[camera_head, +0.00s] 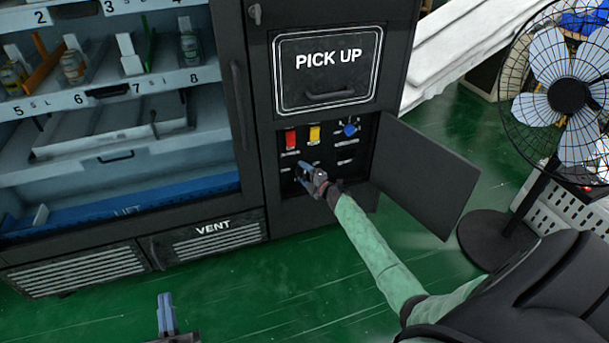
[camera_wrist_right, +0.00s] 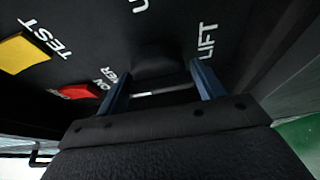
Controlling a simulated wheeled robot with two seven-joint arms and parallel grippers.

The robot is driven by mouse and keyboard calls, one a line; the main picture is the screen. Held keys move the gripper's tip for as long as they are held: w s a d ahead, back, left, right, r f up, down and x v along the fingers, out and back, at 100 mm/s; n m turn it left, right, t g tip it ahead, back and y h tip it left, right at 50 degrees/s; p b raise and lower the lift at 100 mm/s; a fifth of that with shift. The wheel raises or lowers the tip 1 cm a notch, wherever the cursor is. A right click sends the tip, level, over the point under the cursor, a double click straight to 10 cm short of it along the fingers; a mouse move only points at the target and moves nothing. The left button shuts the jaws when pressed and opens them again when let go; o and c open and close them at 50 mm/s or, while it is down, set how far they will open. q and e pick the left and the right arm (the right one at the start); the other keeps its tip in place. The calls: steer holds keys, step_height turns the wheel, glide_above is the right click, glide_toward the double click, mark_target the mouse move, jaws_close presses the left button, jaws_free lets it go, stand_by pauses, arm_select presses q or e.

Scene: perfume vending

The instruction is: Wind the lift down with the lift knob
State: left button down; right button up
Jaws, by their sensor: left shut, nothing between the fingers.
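The lift (camera_head: 150,200), a blue-edged tray marked LIFT, lies low behind the vending machine's glass. In the right wrist view, a dark rounded form (camera_wrist_right: 155,60) beside the white LIFT label (camera_wrist_right: 207,42) looks like the lift knob; its outline is hard to make out. My right gripper (camera_head: 303,168) is at the lower part of the open control panel. Its two blue fingers (camera_wrist_right: 162,82) stand apart on either side of the dark form; contact is unclear. My left gripper (camera_head: 166,315) is shut and empty, low in the head view, away from the machine.
The panel has a red switch (camera_head: 291,138), a yellow switch (camera_head: 314,134) and a blue knob (camera_head: 350,129). Its black door (camera_head: 425,175) is swung open to the right of my right forearm. The PICK UP hatch (camera_head: 328,68) is above. A fan (camera_head: 568,95) stands at right.

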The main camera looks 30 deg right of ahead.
steer(key=c, duration=0.5)
steer(key=shift+m+b, duration=0.3)
steer(key=shift+m, duration=0.2)
arm_select(q)
steer(key=r, duration=0.1)
steer(key=r+t, duration=0.1)
steer(key=r, duration=0.1)
steer(key=s+r+t, duration=0.1)
steer(key=r, duration=0.1)
steer(key=shift+s+a+r+h, duration=0.1)
steer(key=shift+a+r+h, duration=0.15)
steer(key=shift+h, duration=0.05)
arm_select(e)
steer(key=o, duration=1)
steer(key=shift+s, duration=0.1)
steer(key=shift+s, duration=0.2)
arm_select(q)
step_height(320, 180, down, 9)
steer(key=w+g+y, duration=0.1)
steer(key=g, duration=0.2)
steer(key=shift+w+d+p, duration=0.3)
steer(key=shift+d+p, duration=0.1)
steer(key=shift+p, duration=0.05)
arm_select(e)
steer(key=s, duration=0.4)
steer(key=s+d, duration=0.1)
steer(key=s, duration=0.2)
steer(key=shift+d+f, duration=0.1)
steer(key=shift+f, duration=0.1)
